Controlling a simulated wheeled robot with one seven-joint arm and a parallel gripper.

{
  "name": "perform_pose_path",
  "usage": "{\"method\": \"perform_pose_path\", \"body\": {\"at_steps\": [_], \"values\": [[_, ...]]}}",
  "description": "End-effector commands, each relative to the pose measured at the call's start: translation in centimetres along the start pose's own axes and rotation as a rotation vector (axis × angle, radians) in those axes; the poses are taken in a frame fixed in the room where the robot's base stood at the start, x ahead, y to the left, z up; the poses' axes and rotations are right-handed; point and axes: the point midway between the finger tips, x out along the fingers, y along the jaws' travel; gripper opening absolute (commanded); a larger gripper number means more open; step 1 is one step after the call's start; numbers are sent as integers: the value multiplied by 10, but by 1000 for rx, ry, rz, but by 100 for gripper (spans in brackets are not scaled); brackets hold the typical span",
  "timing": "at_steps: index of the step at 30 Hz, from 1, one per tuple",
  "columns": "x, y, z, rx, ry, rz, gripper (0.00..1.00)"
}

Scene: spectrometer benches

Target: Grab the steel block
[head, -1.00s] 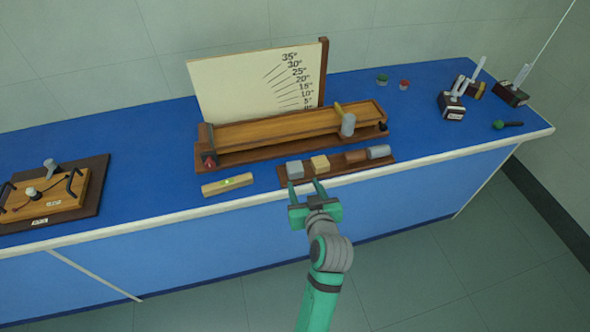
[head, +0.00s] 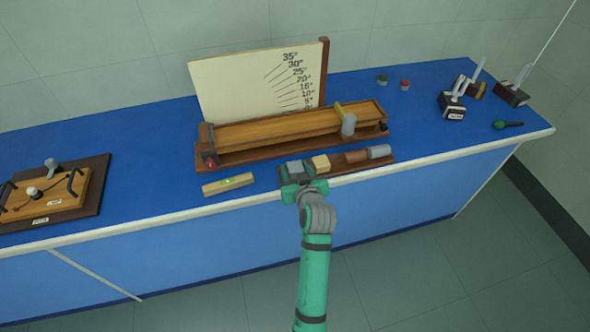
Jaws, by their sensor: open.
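The steel block (head: 294,166) is a small grey cube at the left end of a brown wooden tray (head: 364,166). My gripper (head: 297,170) is open at the left end of this tray, with a finger on each side of the block. The gripper body hides part of the block's near side. I cannot tell whether the fingers touch it.
A pale wood block (head: 321,163), a brown block (head: 356,156) and a grey cylinder (head: 378,151) share the tray. A wooden ramp (head: 285,128) stands just behind. A spirit level (head: 228,185) lies left of my gripper. The bench front edge is close.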

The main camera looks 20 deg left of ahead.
Motion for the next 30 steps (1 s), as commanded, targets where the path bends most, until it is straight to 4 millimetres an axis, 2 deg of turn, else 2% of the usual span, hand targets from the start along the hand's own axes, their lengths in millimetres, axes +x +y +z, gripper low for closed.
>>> {"method": "perform_pose_path", "body": {"at_steps": [3,10,11,15,24,30], "values": [[8,1,0,-1,0,2,48],[9,1,0,1,1,2,48],[9,1,0,1,1,2,44],[9,1,0,1,0,2,13],[8,0,-2,0,2,1,13],[4,0,-13,-1,3,1,13]]}}
